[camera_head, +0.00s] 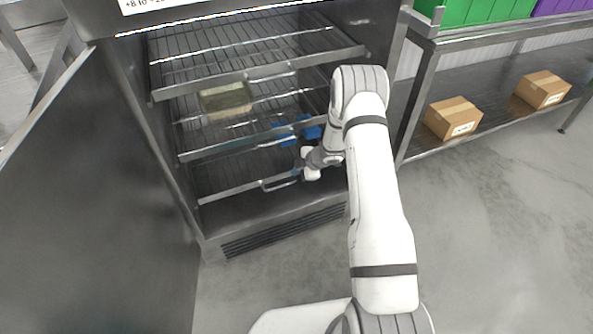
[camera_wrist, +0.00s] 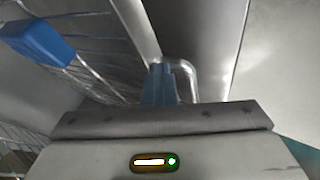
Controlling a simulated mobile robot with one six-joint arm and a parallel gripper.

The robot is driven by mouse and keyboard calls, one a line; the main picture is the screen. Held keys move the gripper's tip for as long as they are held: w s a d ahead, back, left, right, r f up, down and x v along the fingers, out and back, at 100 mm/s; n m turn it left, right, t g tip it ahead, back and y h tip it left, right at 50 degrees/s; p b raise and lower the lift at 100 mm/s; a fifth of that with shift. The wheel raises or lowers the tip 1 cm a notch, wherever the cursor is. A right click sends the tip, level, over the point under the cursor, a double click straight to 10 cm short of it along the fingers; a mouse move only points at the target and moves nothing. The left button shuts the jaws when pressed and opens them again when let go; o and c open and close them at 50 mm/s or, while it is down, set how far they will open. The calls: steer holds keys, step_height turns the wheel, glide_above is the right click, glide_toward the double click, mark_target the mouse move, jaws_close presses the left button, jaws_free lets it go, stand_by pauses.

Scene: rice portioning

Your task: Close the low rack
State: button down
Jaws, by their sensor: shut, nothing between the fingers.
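The low rack (camera_head: 232,192) is the lowest wire shelf in the open steel cabinet, with a bar handle (camera_head: 281,184) at its front. How far it stands out is hard to tell. My gripper (camera_head: 297,168) is at the rack's front, near the right end of the handle. In the wrist view the blue fingers (camera_wrist: 160,82) are shut and empty, close beside the bent handle bar (camera_wrist: 190,74). Whether they touch it is unclear. The rack's front rail (camera_wrist: 138,30) runs past the fingers, with its wires to the left.
Two racks sit above, and a tray (camera_head: 226,99) stands on one. Blue items (camera_head: 285,135) lie deeper inside; one shows in the wrist view (camera_wrist: 38,40). The cabinet door (camera_head: 95,200) stands open at left. A shelf with boxes (camera_head: 453,118) is at right.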

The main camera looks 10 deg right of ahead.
steer(key=shift+w+r, duration=0.25)
steer(key=shift+w, duration=0.1)
steer(key=p+v, duration=0.7)
steer(key=v, duration=0.3)
steer(key=shift+s+p, duration=0.3)
steer(key=shift+p, duration=0.05)
